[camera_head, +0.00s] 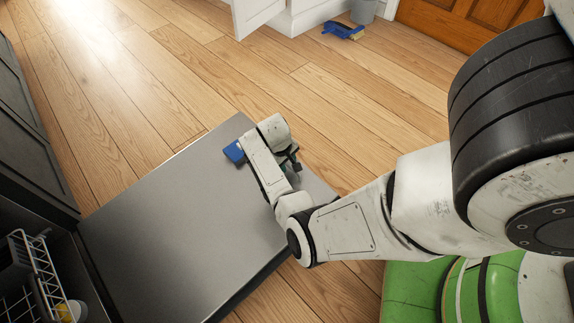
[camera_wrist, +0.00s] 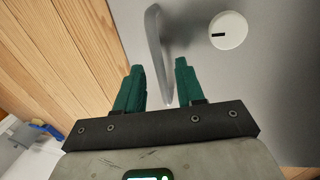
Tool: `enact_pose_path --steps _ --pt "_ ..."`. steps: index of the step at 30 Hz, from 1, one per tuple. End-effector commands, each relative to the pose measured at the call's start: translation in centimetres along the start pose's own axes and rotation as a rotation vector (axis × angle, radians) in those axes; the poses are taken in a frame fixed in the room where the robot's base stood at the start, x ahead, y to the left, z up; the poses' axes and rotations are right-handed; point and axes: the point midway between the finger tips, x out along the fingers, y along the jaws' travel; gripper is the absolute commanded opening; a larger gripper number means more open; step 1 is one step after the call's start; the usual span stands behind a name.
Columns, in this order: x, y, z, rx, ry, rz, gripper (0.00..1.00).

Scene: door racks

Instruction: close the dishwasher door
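The dishwasher door (camera_head: 185,225) is a broad grey panel, swung down and open, jutting right from the dark cabinets in the head view. My arm reaches over its right part; my fingers are hidden or unclear there. In the wrist view, my gripper (camera_wrist: 159,66) has two green fingers spread apart. A curved grey handle (camera_wrist: 154,35) on the grey panel runs between them in the picture. I cannot tell whether the fingers touch it. A round white knob (camera_wrist: 228,30) is to the right of the handle.
A white wire rack (camera_head: 42,275) shows inside the dishwasher at lower left. Dark cabinets (camera_head: 30,130) stand at the left. A blue brush (camera_head: 343,31) lies on the floor at the back. The wooden floor (camera_head: 190,75) beyond the door is mostly clear.

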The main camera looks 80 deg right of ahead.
Motion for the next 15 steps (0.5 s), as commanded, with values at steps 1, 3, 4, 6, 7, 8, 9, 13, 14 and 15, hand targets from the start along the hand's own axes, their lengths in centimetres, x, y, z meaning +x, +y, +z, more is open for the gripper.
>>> enact_pose_path --steps 1,3,4,6,7,8,9,13,14,15 --pt "0.22 -0.02 -0.02 0.0 0.0 0.0 0.38" --pt "0.25 0.0 -0.02 0.0 0.0 0.0 0.38" --pt "0.24 0.01 -0.02 0.0 0.0 0.0 0.38" --pt "0.21 0.01 -0.02 0.0 0.0 0.0 0.38" --pt "0.2 0.01 -0.02 0.0 0.0 0.0 0.38" --pt "0.2 0.01 -0.02 0.0 0.0 0.0 0.38" --pt "0.2 0.01 -0.02 0.0 0.0 0.0 0.38" --pt "0.2 0.01 -0.02 0.0 0.0 0.0 0.27" --pt "0.2 0.01 -0.02 0.0 0.0 0.0 0.24" --pt "0.2 0.01 -0.02 0.0 0.0 0.0 0.2"
